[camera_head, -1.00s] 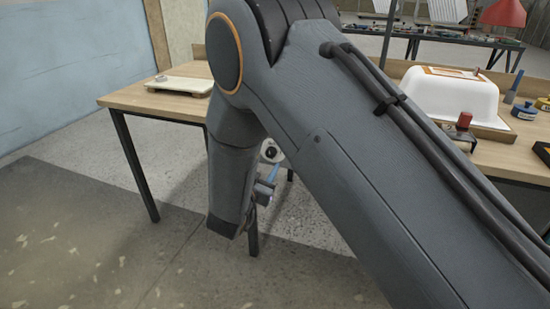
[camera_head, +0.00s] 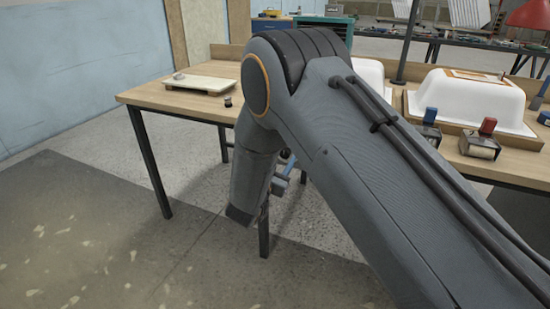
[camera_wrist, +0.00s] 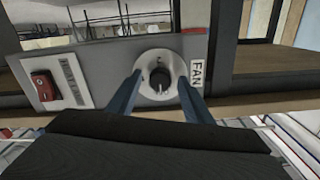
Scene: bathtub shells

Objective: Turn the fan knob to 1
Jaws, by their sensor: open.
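The fan knob (camera_wrist: 160,76) shows in the wrist view as a dark round centre in a pale round dial on a grey panel. A white label reading FAN (camera_wrist: 197,73) is right of it. The dial's numbers and the knob's setting are too small to read. My gripper (camera_wrist: 160,79) is open, its two blue fingers on the left and right of the dial. I cannot tell whether they touch the knob. In the head view, my gripper (camera_head: 284,176) is mostly hidden behind my arm, and the knob cannot be made out.
A red switch (camera_wrist: 45,88) on a pale plate is left of the dial. In the head view, a wooden table (camera_head: 165,98) holds a board (camera_head: 205,84), a small black cylinder (camera_head: 228,102), white tub shells (camera_head: 465,98) and red- and blue-handled tools (camera_head: 482,140). Floor at left is clear.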

